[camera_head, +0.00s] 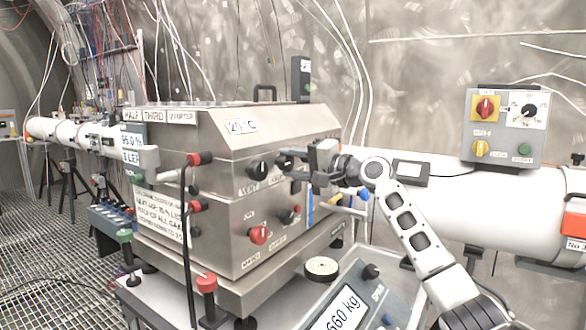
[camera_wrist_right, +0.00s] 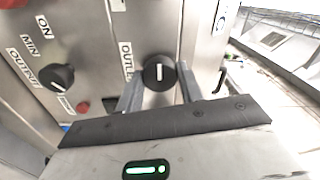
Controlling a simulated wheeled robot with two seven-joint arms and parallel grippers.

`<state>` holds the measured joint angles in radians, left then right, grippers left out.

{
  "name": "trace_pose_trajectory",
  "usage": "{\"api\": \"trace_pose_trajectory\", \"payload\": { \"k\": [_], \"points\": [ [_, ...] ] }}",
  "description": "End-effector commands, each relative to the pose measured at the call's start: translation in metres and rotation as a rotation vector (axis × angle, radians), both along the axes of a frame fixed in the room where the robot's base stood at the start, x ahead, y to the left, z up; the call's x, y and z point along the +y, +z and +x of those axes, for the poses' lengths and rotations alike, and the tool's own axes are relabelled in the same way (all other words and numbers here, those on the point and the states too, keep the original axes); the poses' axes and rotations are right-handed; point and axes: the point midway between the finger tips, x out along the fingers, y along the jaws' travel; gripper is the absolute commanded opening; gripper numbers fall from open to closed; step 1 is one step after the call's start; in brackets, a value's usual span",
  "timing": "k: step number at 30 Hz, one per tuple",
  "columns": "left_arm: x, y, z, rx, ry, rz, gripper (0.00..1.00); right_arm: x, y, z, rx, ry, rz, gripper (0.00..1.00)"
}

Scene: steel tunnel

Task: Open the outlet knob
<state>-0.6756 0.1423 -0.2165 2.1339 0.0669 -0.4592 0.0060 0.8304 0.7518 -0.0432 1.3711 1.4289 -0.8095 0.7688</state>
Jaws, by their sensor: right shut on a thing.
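The outlet knob (camera_wrist_right: 158,72) is a round black knob with a white pointer line, on the steel front of the box. In the right wrist view an "OUTLE…" label, partly cut off, is beside it, and the white line runs upright in the picture. My right gripper (camera_wrist_right: 158,92) has one finger on each side of the knob and is shut on it. In the head view my right gripper (camera_head: 294,163) reaches the upper right of the box front and mostly covers the knob. My left gripper is in neither view.
The steel box (camera_head: 215,205) also carries a black knob (camera_head: 258,169) left of my gripper and a red knob (camera_head: 258,235) below. A scale (camera_head: 345,300) stands in front. A switch panel (camera_head: 505,125) hangs at the right above a white pipe (camera_head: 500,200).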

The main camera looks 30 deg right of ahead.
Motion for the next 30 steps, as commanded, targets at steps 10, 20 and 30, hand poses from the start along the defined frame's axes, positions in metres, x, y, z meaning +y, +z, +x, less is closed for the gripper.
{"api": "trace_pose_trajectory", "payload": {
  "k": [10, 20, 30],
  "points": [
    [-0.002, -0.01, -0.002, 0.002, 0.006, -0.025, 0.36, 0.001, -0.003, 0.0, -0.123, 0.003, -0.303, 0.15],
    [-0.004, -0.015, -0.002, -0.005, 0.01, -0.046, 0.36, 0.001, -0.004, 0.0, -0.242, 0.003, -0.593, 0.15],
    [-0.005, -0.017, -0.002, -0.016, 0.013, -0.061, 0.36, 0.001, -0.003, 0.0, -0.346, 0.005, -0.85, 0.15]
  ]
}}
